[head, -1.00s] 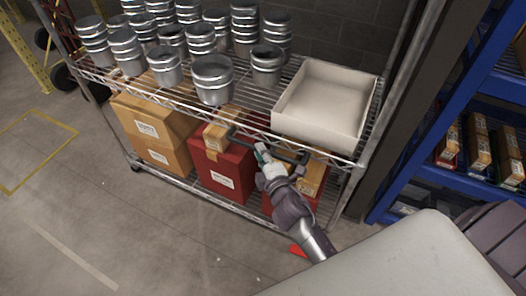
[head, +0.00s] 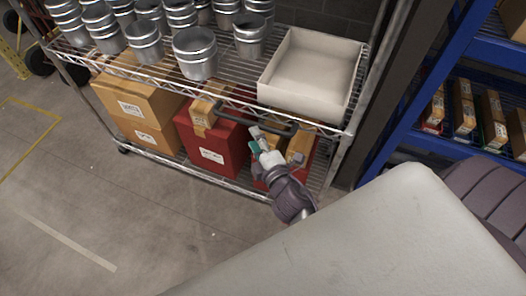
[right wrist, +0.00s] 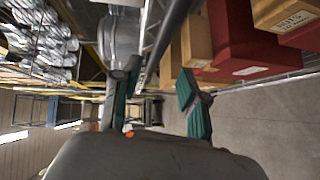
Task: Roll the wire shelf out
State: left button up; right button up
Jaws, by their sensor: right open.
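The wire shelf (head: 345,140) is a chrome rack on casters. Its upper wire level holds several metal duct pieces (head: 195,55) and a white open tray (head: 312,75). A dark handle (head: 262,120) runs along the front edge of that level. My right gripper (head: 258,140) is just below and in front of the handle, its teal fingertips near it. In the right wrist view the right gripper (right wrist: 155,95) has its fingers apart, with a dark bar and the shelf edge beyond them. I cannot tell whether a finger touches the handle. My left gripper is out of view.
Cardboard boxes (head: 140,104) and red bins (head: 215,146) fill the lower shelf level. A blue rack (head: 415,100) with boxed items stands close on the right. A dark wall is behind. Concrete floor (head: 120,215) is open at front left, with yellow tape lines.

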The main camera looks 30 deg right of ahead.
jog(key=s, duration=0.6)
jog(key=shift+a+r, duration=0.25)
jog(key=shift+r, duration=0.15)
jog(key=shift+s+f, duration=0.1)
